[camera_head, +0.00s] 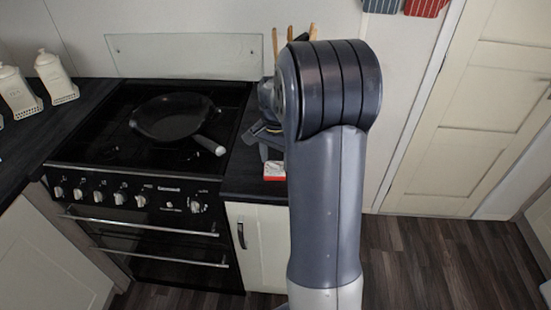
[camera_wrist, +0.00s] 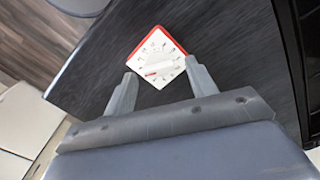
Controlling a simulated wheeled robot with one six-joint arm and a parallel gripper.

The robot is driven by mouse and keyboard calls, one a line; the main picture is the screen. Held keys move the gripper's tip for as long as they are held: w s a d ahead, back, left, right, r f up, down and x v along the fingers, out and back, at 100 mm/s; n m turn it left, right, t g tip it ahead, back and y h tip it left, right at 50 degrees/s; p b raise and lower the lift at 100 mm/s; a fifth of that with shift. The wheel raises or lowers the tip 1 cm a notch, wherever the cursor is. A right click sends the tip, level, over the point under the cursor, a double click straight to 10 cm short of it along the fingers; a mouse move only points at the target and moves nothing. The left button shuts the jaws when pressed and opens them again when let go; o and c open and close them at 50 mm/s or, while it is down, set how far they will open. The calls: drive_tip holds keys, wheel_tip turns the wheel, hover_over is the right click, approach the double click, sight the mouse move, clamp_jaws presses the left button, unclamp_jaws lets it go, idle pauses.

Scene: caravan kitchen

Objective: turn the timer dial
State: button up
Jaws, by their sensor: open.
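The timer (camera_wrist: 157,58) is a small square with a white dial face and a red edge. In the wrist view it lies on the dark worktop just beyond my fingertips, roughly centred between them. My gripper (camera_wrist: 160,80) is open, with one finger on each side of the timer's near corner. I cannot tell whether either finger touches it. In the head view the timer (camera_head: 274,171) sits near the worktop's front edge, partly hidden by my arm. My gripper (camera_head: 268,140) shows only in part there, above and behind the timer.
A black cooker (camera_head: 150,140) with a frying pan (camera_head: 172,117) on its hob stands left of the timer. The pan's handle points towards the worktop (camera_head: 240,178). Wooden utensils (camera_head: 276,42) stand behind my arm. White canisters (camera_head: 55,75) are at the far left.

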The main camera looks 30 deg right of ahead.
wheel_tip(320, 180, up, 10)
drive_tip(key=shift+r, duration=0.2)
idle(0.3)
wheel_tip(320, 180, down, 11)
drive_tip(key=shift+r, duration=0.15)
idle(0.5)
